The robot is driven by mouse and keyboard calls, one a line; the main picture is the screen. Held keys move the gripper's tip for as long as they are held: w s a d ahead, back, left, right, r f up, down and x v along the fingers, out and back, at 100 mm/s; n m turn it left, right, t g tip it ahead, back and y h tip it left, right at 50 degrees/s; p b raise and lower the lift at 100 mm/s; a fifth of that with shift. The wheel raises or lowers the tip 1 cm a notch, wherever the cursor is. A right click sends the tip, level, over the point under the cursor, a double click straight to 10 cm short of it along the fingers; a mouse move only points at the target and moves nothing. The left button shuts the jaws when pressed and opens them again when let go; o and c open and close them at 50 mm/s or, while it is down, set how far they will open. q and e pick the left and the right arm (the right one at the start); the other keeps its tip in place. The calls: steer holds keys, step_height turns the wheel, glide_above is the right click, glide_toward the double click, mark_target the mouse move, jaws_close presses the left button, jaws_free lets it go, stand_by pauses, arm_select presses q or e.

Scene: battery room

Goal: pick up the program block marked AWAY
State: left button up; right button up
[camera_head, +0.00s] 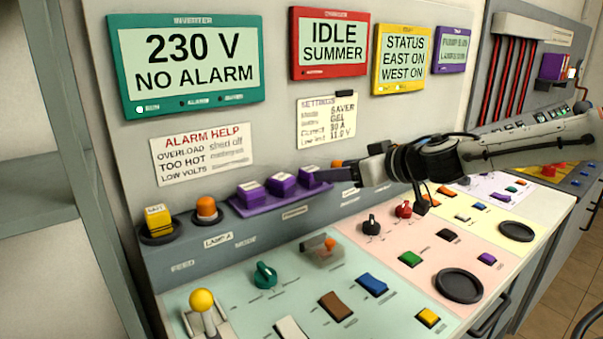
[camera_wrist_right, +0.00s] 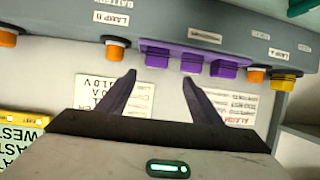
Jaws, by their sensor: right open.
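Three purple program blocks stand in a row on a purple rack (camera_head: 290,201) on the sloped ledge: a left block (camera_head: 250,189), a middle block (camera_head: 282,183) and a right block (camera_head: 309,176). Their white labels are too small to read, so I cannot tell which is marked AWAY. In the right wrist view, the same blocks (camera_wrist_right: 157,60), (camera_wrist_right: 191,65), (camera_wrist_right: 225,69) show upside down. My right gripper (camera_wrist_right: 158,78) is open and empty, its fingers pointing towards the row. My left gripper is not in view.
An orange lamp (camera_head: 206,208) and a yellow button (camera_head: 157,221) stand left of the rack. The sloped desk below holds a yellow-knobbed lever (camera_head: 202,302), a green knob (camera_head: 265,275) and several switches. Display panels and paper notes (camera_head: 202,154) are on the wall behind.

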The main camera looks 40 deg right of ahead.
mark_target(313, 170)
steer(key=shift+d+b+x, duration=0.15)
steer(key=shift+b+x, duration=0.05)
steer(key=shift+x, duration=1.15)
steer(key=shift+d+b+x, duration=0.15)
steer(key=shift+d+x, duration=0.05)
steer(key=shift+x, duration=1.1)
steer(key=shift+d+b+x, duration=0.15)
steer(key=shift+b+x, duration=0.05)
steer(key=shift+x, duration=1.15)
steer(key=shift+w+f, duration=0.1)
steer(key=shift+w, duration=0.55)
steer(key=c, duration=1.2)
steer(key=shift+o, duration=0.2)
